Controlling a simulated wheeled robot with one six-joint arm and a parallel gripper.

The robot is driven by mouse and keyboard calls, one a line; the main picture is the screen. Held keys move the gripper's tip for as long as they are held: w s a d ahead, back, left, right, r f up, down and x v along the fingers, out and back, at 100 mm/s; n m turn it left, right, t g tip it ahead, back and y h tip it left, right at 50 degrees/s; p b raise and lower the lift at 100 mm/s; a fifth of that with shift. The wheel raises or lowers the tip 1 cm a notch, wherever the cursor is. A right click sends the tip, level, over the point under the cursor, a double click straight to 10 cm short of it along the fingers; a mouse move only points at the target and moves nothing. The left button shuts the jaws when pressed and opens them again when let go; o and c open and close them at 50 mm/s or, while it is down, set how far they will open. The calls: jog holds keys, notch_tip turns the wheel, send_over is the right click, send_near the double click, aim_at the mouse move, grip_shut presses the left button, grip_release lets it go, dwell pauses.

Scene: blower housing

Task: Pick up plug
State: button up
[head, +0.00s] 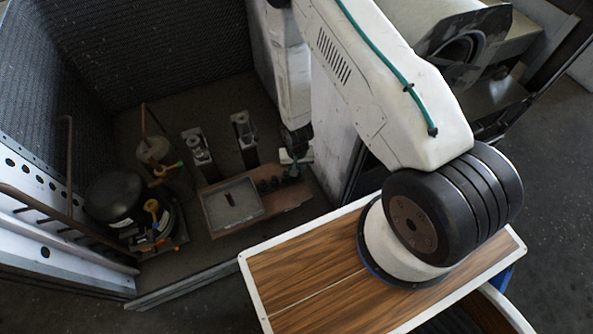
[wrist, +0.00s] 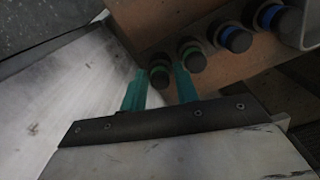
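Several dark round plugs stand in a row on the brown board (head: 222,231). In the head view, my gripper (head: 292,168) is small and dark at the row's right end.
A grey tray (head: 231,205) is on the board left of the plugs. Two upright metal brackets (head: 198,153) stand behind the board. A black compressor (head: 115,197) with pipes is at the left. A mesh wall (head: 160,45) encloses the back.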

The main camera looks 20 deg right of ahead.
grip_shut()
jog(key=shift+r, duration=0.15)
